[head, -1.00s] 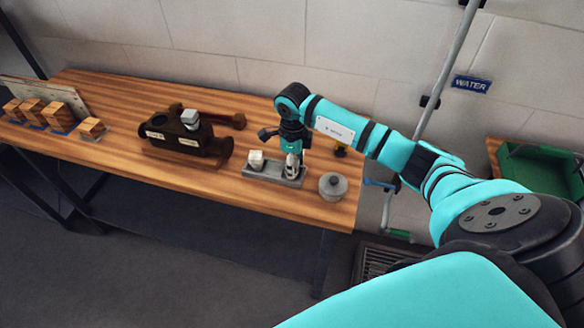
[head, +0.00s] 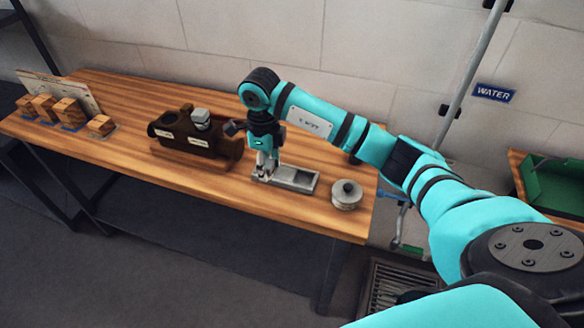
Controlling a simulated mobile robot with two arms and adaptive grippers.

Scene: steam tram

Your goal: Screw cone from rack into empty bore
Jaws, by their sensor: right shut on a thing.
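The grey rack (head: 306,180) lies on the wooden bench with its right part bare. My right gripper (head: 265,168) points down over the rack's left end, shut on a small pale piece, likely the cone, mostly hidden between the fingers. I cannot tell whether it is still seated in the rack. Left of the gripper stands a dark brown body (head: 193,147) with two pale labels on its front. A grey-white capped piece (head: 201,118) sits upright on it. An opening shows in its top on the left. My left gripper is out of view.
A round grey lidded pot (head: 347,194) stands right of the rack. Several wooden blocks (head: 68,110) stand at the bench's left end before a pale board (head: 60,88). A green tray (head: 555,185) is at far right. Bench between blocks and body is clear.

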